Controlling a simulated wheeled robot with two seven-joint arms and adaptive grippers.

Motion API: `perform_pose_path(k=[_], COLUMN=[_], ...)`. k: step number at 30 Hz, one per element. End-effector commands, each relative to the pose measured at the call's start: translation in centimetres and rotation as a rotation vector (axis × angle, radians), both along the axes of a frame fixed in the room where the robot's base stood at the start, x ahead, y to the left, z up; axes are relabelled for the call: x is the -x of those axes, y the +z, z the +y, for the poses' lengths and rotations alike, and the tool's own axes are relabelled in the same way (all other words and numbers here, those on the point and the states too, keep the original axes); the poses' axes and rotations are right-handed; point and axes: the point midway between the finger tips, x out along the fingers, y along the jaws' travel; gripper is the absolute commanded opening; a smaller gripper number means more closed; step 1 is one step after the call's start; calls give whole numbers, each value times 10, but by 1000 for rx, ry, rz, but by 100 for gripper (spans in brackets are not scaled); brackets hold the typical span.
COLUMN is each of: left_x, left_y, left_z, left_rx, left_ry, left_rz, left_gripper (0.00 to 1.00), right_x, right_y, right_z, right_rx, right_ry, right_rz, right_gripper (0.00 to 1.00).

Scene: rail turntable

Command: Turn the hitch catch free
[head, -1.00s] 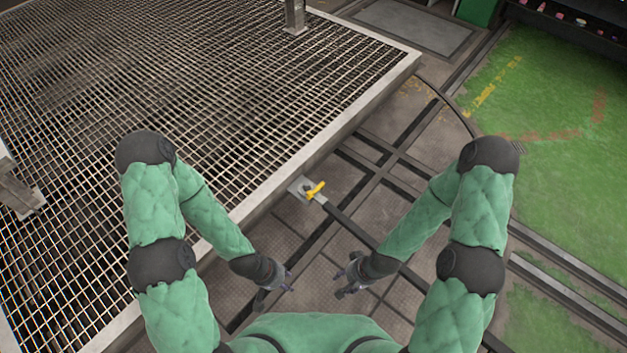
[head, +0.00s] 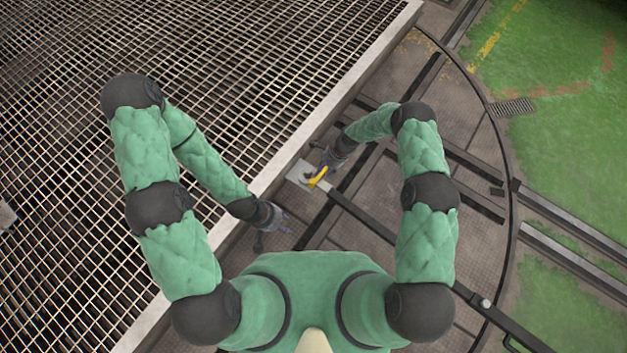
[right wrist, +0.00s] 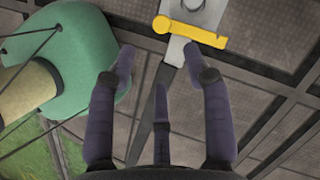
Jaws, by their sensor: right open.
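The yellow hitch catch (head: 318,178) sits on a pale metal plate (head: 299,173) at the grating's edge, at the end of a dark bar. In the right wrist view the catch (right wrist: 188,32) lies crosswise just beyond the fingertips, nearest the right-hand finger. My right gripper (head: 326,157) is close beside the catch in the head view. In the right wrist view my right gripper (right wrist: 158,55) is open, with nothing between its fingers. I cannot tell if a finger touches the catch. My left gripper (head: 278,228) is below and left of the catch, with fingers apart and empty.
A large raised metal grating (head: 250,90) with a pale frame fills the left and upper left. Dark rails cross the brown floor plates (head: 440,90) on the right. A curved rim (head: 508,170) separates these from the green floor (head: 560,130).

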Motion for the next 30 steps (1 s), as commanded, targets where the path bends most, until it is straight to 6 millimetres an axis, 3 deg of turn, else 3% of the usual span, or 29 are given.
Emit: perform_pose_path(k=[5, 19, 30], left_x=[-1, -1, -1], left_y=[-6, -38, -44], left_z=[0, 0, 0], left_rx=[0, 0, 0], left_ry=[0, 1, 1], left_rz=[-1, -2, -2], left_gripper=[40, 40, 40], right_x=[-1, 3, 4], right_y=[-14, -85, -100], right_z=[6, 34, 41], right_rx=[0, 1, 0], right_ry=[-12, -10, -11], right_rz=[7, 4, 2], right_gripper=[50, 50, 50])
